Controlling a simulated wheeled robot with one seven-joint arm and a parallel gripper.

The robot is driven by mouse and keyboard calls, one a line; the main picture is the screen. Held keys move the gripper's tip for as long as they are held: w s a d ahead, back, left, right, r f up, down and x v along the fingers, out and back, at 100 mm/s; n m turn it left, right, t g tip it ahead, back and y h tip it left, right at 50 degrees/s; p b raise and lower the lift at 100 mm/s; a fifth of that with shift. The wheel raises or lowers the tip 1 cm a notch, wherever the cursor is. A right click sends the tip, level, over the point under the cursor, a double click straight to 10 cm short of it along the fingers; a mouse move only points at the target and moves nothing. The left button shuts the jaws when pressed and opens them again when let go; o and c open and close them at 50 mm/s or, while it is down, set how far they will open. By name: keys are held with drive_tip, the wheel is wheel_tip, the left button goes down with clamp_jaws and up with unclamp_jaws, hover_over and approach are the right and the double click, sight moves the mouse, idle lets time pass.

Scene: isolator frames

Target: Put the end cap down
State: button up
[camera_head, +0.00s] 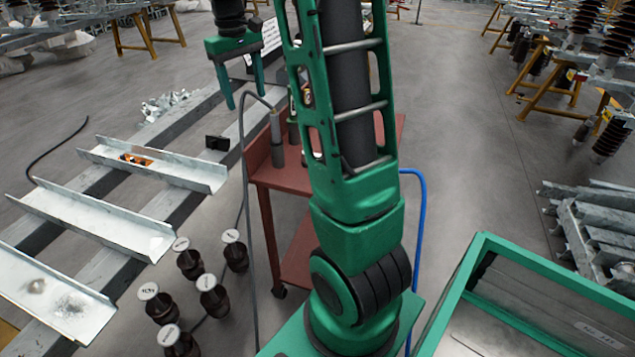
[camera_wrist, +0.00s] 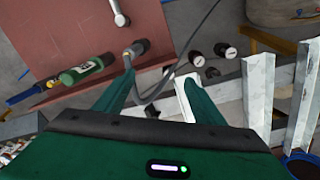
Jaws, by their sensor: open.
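My gripper (camera_head: 246,100) is open above the rails, left of the red cart, with its two green fingers pointing down and apart. In the wrist view my gripper (camera_wrist: 160,76) shows nothing held between its fingers. I cannot tell for sure which thing is the end cap. A small black block (camera_head: 217,142) lies on a grey rail below and left of the fingers. Several dark brown ribbed pieces with pale round tops (camera_head: 214,295) stand on the floor at the lower left. Two such round tops (camera_wrist: 225,49) show in the wrist view.
A red cart (camera_head: 265,172) stands behind my arm, bearing a grey cylinder (camera_head: 277,142) with a cable. A green bottle (camera_wrist: 82,72) lies there. White channels (camera_head: 95,218) cross the rails. A green-edged bin (camera_head: 550,270) stands right. Floor between cart and bin is mostly clear.

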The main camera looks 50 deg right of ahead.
drive_tip(key=s+a+f+m, duration=0.1)
drive_tip(key=s+a+f, duration=0.1)
drive_tip(key=s, duration=0.8)
drive_tip(key=s+a+f+m, duration=0.2)
drive_tip(key=s+a, duration=0.2)
drive_tip(key=s, duration=0.7)
drive_tip(key=s+a+f+m, duration=0.1)
drive_tip(key=s+a+f, duration=0.2)
drive_tip(key=s, duration=0.8)
drive_tip(key=shift+s+m+y, duration=0.2)
drive_tip(key=shift+m+y, duration=0.2)
drive_tip(key=shift+w+f, duration=0.1)
drive_tip(key=shift+f, duration=0.05)
